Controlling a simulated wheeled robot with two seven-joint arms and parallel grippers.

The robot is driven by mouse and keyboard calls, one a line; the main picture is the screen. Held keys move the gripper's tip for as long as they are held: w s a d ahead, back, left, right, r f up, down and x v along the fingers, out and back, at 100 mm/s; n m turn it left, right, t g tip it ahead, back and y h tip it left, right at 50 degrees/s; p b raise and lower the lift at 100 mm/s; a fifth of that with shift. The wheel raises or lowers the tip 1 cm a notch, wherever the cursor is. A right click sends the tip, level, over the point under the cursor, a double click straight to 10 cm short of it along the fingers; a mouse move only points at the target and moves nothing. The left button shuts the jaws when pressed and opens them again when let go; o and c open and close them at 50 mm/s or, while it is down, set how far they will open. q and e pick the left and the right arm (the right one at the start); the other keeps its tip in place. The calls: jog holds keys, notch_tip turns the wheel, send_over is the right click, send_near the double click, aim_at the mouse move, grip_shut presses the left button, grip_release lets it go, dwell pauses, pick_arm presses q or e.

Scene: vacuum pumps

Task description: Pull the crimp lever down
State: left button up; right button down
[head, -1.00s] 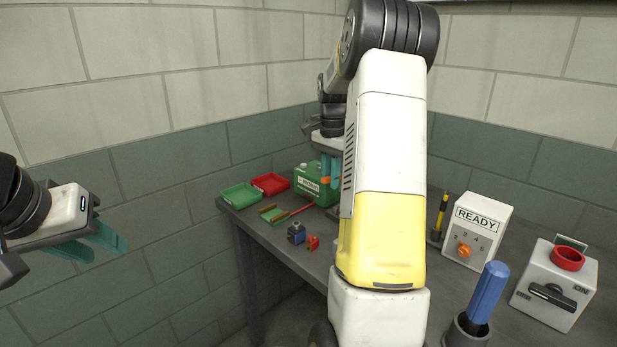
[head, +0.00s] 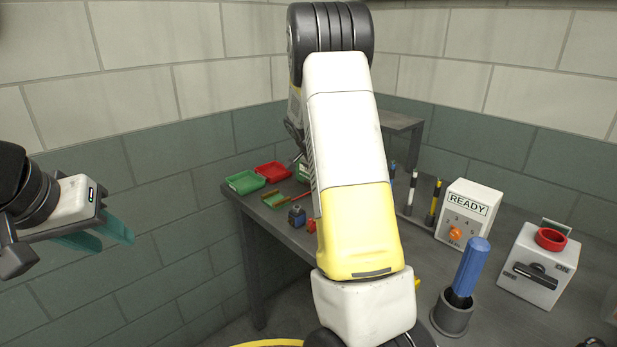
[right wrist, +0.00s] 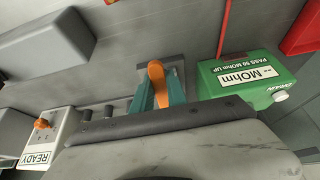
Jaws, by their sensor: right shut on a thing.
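An orange lever (right wrist: 156,80), which I take to be the crimp lever, shows in the right wrist view between the teal fingers of my right gripper (right wrist: 158,88). That gripper is shut on it. The lever's lower part and base are mostly hidden by the fingers and gripper body. In the head view my white and yellow right arm hides the right gripper and the lever. My left gripper (head: 96,236) is at the left of the head view, away from the table, with its teal fingers apart and nothing between them.
A green MOhm tester (right wrist: 245,78) stands beside the right gripper. The READY box (head: 467,213), a blue-handled tool in a cup (head: 452,316) and a switch box with a red button (head: 551,239) stand right. Green (head: 245,182) and red (head: 272,172) trays lie at the far left.

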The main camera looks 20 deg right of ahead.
jog(key=shift+f+h, duration=0.3)
jog(key=shift+f, duration=0.2)
jog(key=c, duration=1.3)
grip_release()
jog(key=shift+w+d+f, duration=0.1)
jog(key=v, duration=0.6)
jog(key=shift+r, duration=0.2)
jog(key=shift+v, duration=0.75)
